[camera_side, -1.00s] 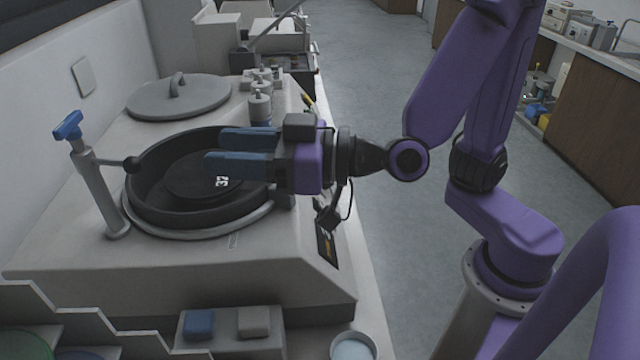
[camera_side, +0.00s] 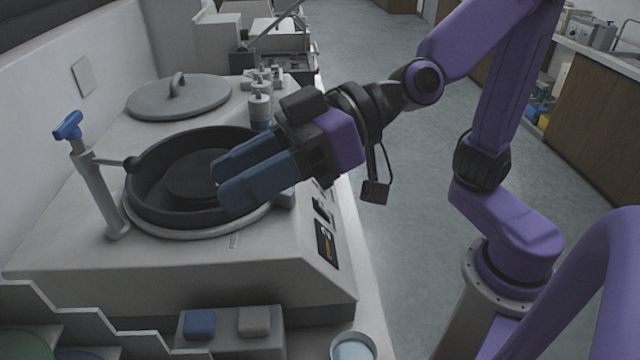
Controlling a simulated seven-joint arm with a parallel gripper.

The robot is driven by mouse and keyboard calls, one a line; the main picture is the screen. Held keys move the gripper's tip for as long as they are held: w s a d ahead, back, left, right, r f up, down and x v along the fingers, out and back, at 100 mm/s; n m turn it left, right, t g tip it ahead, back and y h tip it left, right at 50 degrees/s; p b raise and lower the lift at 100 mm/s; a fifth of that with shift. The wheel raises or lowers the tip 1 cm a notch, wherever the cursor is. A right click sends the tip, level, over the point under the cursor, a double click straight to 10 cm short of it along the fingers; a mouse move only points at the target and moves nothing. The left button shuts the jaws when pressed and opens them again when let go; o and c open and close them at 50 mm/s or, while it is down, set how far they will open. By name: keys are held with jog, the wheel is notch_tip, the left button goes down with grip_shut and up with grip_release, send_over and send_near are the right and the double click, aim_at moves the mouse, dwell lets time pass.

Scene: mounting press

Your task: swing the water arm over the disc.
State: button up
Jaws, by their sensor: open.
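The water arm (camera_side: 98,188) is a grey upright post with a blue lever on top, at the left of the machine's round black bowl. My gripper (camera_side: 227,180) is open and empty, with blue fingers tilted down and to the left over the right side of the bowl. It is well apart from the water arm.
A grey round lid (camera_side: 180,97) with a handle lies behind the bowl. Small bottles (camera_side: 260,105) stand at the back right of the machine. Blue and grey blocks (camera_side: 226,323) sit at the front, beside a cup (camera_side: 353,346). The wall is close on the left.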

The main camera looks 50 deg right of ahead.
jog(key=s+d+f+n+g+h, duration=0.1)
jog(key=s+d+n+g+h, duration=0.1)
jog(key=s+g, duration=0.3)
jog(key=shift+s+d+n+h, duration=0.35)
jog(key=shift+s+d, duration=0.25)
jog(key=shift+d, duration=0.3)
